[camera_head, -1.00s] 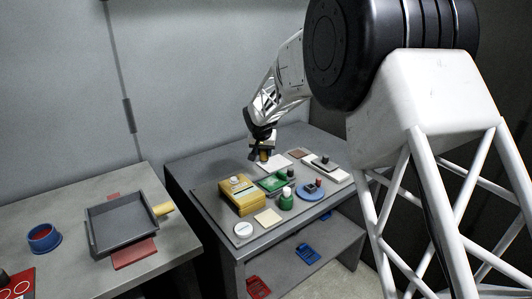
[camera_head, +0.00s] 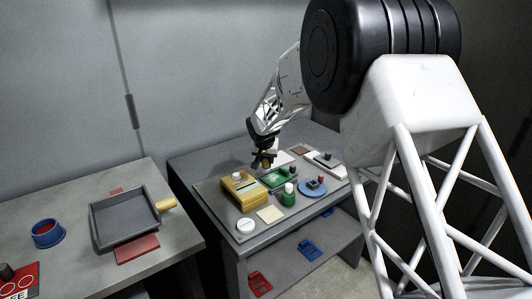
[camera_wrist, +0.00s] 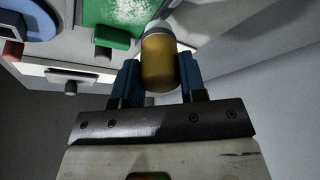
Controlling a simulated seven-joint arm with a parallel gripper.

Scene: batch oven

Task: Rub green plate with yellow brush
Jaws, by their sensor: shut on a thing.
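The yellow brush (camera_wrist: 159,62) is upright between the blue fingers of my gripper (camera_wrist: 158,80), with a pale end pointing away from the palm. In the head view my gripper (camera_head: 265,158) is shut on the brush above the back edge of the grey board, just behind the green plate (camera_head: 280,178). The green plate also shows at the top of the wrist view (camera_wrist: 112,14), with white speckles on its face and a green handle. The brush end looks close to the plate's edge; I cannot tell whether they touch.
A white round item (camera_head: 245,226) and cream square (camera_head: 270,214) lie in front. A dark pan (camera_head: 125,217) is on the left table.

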